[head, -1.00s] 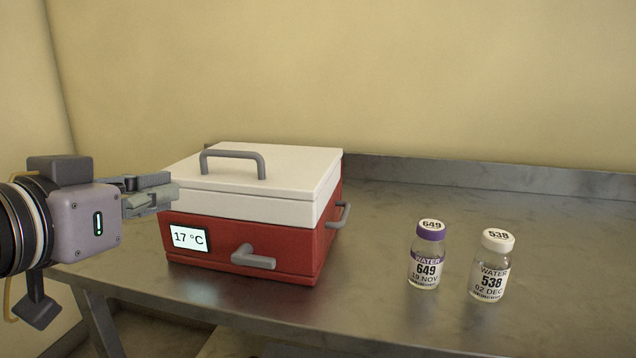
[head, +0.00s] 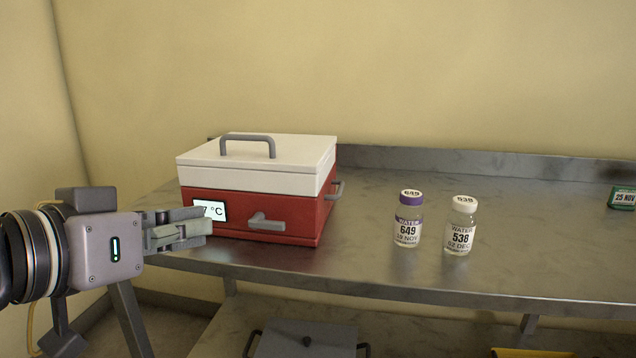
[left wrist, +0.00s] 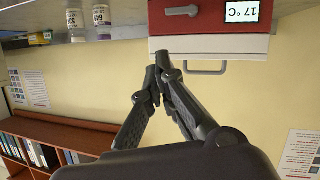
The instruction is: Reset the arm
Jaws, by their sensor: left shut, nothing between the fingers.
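My left gripper (head: 205,228) comes in from the left in the head view, in front of the incubator's left front corner. It is shut and empty, and it covers part of the temperature display. In the left wrist view its fingers (left wrist: 160,62) meet at the tips, with the incubator (left wrist: 205,22) beyond them, seen upside down. In the head view the incubator (head: 290,214) is a red box with a white lid (head: 300,160) that lies shut, with grey handles. My right gripper is not in view.
Two vials, purple-capped 649 (head: 407,220) and white-capped 538 (head: 460,226), stand upright on the metal table (head: 400,275). A green date display (head: 622,198) sits at the far right. A grey lidded container (head: 305,340) is below. The table between vials and date display is clear.

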